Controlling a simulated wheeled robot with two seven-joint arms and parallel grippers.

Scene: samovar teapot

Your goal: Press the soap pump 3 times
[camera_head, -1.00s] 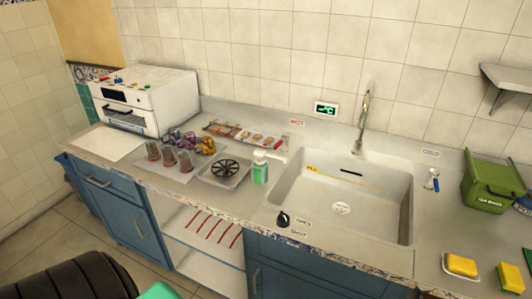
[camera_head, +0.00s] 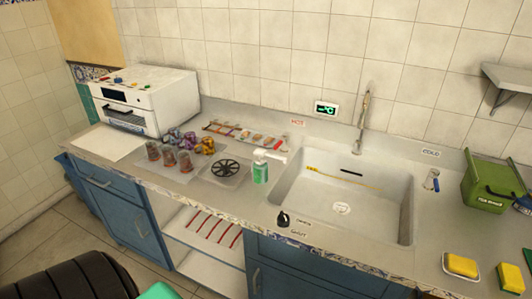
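The soap pump (camera_head: 260,171) is a small bottle with green liquid and a white pump head. It stands upright on the counter, just left of the sink, with its nozzle pointing right. No hand or tool touches it. Neither of my grippers can be made out in the head view. Only a dark ribbed part and a small green part, likely my own, show at the bottom left.
The sink (camera_head: 341,222) with its tall faucet (camera_head: 361,120) lies right of the pump. A black knob (camera_head: 283,219) sits at the counter's front edge. A green bin (camera_head: 490,187) is far right.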

